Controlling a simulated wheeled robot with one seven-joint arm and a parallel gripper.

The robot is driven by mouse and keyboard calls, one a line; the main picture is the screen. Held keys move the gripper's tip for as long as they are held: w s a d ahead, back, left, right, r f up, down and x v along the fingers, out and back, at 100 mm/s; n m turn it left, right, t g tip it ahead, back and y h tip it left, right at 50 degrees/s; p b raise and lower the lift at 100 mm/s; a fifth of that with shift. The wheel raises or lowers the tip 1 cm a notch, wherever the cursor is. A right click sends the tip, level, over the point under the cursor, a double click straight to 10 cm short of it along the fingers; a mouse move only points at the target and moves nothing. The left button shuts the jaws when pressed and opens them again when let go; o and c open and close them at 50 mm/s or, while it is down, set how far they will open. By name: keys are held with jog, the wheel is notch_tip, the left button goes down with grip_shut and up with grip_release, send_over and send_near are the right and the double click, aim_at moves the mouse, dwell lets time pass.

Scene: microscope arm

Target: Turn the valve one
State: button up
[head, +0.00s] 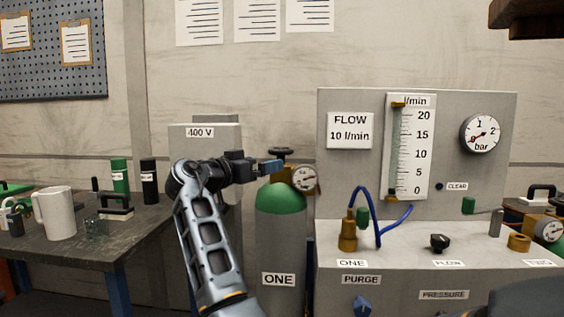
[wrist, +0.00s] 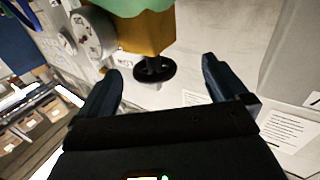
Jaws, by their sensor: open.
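A grey gas cylinder (head: 280,245) with a green shoulder and the label ONE stands in the middle of the head view. Its valve has a dark round handwheel (head: 281,152) on top, with a round gauge (head: 304,178) to the right. In the wrist view the black handwheel (wrist: 155,70) sits below a brass valve body (wrist: 148,32), ahead of the fingertips and between their lines. My gripper (head: 272,166) is beside the valve, close to the handwheel. In the wrist view my gripper (wrist: 162,72) is open with nothing between its fingers. Touching or apart is hard to tell.
A grey panel (head: 450,162) with a flow scale and bar dial stands right of the cylinder. Its console (head: 500,285) carries knobs and blue hoses. A dark bench (head: 120,230) with a white mug (head: 54,213) is at left. A 400 V box (head: 205,138) stands behind my arm.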

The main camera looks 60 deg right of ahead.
aim_at(284, 152)
jog(key=shift+s+d+r+m+g, duration=0.2)
jog(key=shift+r+m+g, duration=0.15)
jog(key=shift+r, duration=0.2)
jog(key=shift+s+d+r+m+g, duration=0.15)
jog(key=shift+r+m+g, duration=0.1)
jog(key=shift+r+m, duration=0.25)
jog(key=shift+s+d+r, duration=0.1)
jog(key=shift+d+r, duration=0.05)
jog(key=shift+r, duration=0.05)
jog(key=x, duration=0.7)
jog(key=shift+d+f, duration=0.15)
jog(key=shift+d, duration=0.05)
jog(key=shift+s, duration=0.1)
